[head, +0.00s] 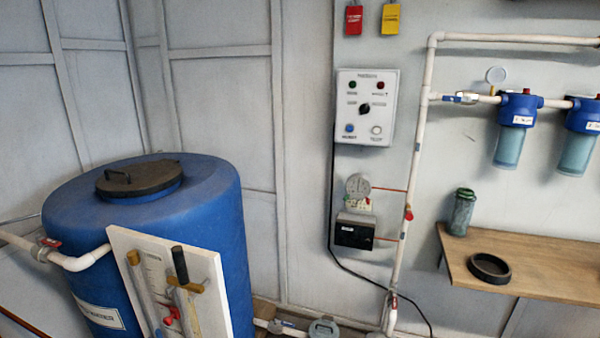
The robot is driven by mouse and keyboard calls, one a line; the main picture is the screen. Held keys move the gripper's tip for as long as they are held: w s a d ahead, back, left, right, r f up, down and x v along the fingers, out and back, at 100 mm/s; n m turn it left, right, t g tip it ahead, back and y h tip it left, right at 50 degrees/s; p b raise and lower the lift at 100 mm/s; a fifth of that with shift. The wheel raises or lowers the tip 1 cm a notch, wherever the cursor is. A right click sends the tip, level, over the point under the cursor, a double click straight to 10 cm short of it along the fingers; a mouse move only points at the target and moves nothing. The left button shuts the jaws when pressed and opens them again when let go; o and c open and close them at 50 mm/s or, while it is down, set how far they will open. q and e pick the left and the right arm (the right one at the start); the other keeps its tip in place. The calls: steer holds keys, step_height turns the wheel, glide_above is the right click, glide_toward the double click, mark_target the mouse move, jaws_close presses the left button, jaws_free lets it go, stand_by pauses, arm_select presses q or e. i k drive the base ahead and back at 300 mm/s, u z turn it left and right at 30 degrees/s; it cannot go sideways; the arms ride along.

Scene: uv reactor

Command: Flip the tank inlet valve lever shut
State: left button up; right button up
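A large blue tank (212,222) with a dark round lid (140,178) stands at the left. A white inlet pipe (88,259) comes in from the left edge and bends at an elbow close to the tank's side. A valve (40,252) sits on this pipe, with a small red lever (50,242) on top. The lever looks roughly in line with the pipe, but it is too small to be sure of its angle. Neither of my grippers is in view, and nothing touches the lever.
A white panel (207,312) with a black-handled brass valve (180,264) stands in front of the tank, right of the inlet valve. A control box (365,108), blue filter housings (518,110) and a wooden shelf (545,268) are on the right wall.

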mark_target(54, 242)
steer(key=u, duration=1.2)
